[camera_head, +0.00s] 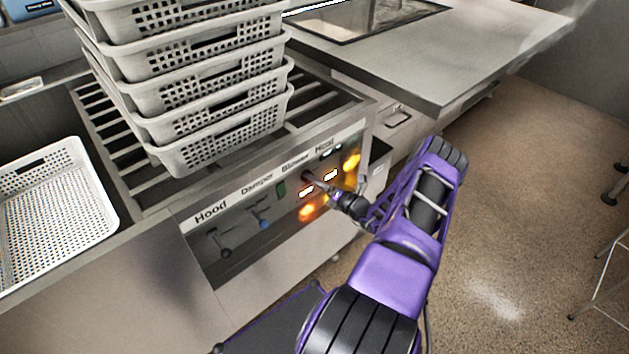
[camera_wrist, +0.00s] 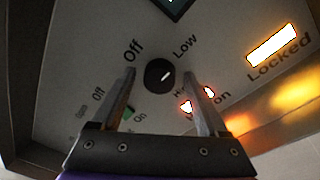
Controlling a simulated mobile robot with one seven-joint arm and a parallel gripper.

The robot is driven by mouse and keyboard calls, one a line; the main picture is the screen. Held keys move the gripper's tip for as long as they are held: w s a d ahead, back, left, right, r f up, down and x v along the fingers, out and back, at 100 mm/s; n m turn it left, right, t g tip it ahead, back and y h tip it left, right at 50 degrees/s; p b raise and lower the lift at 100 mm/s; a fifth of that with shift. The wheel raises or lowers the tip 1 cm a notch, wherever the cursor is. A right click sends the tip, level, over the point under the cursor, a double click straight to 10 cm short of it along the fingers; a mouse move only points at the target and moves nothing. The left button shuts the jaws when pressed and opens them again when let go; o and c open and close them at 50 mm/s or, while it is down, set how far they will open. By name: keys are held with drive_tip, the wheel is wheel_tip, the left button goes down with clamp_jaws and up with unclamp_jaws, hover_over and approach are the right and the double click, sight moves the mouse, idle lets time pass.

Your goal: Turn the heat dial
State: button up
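The heat dial is a round black knob (camera_wrist: 160,76) with a white pointer line, seen in the wrist view on a grey panel marked Off, Low and High around it. The pointer line slants up to the right. My gripper (camera_wrist: 160,78) is open, with one finger on each side of the dial; I cannot tell whether either finger touches it. In the head view my gripper (camera_head: 315,181) reaches the right part of the control panel (camera_head: 240,262), under the Heat label, and the dial is hard to make out there.
The panel also has Hood and Damper levers (camera_head: 262,217) and lit orange lamps (camera_head: 351,161). A stack of white perforated baskets (camera_head: 215,105) stands on the slatted rack (camera_head: 330,104) above. Another basket (camera_head: 50,200) lies at left. Open floor (camera_head: 500,230) is at right.

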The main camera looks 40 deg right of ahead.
clamp_jaws()
drive_tip(key=shift+n, duration=0.3)
drive_tip(key=shift+a+r+n+g+h+p, duration=0.15)
drive_tip(key=shift+n+h+p, duration=0.2)
drive_tip(key=shift+n, duration=2.3)
drive_tip(key=shift+a+n+g+h+p, duration=0.1)
drive_tip(key=shift+n+h+p, duration=0.25)
drive_tip(key=shift+n, duration=2.35)
drive_tip(key=shift+a+r+n+g+h+p, duration=0.15)
drive_tip(key=shift+n+h+p, duration=0.2)
drive_tip(key=shift+n, duration=2.3)
drive_tip(key=shift+f, duration=0.15)
drive_tip(key=shift+o, duration=0.7)
unclamp_jaws()
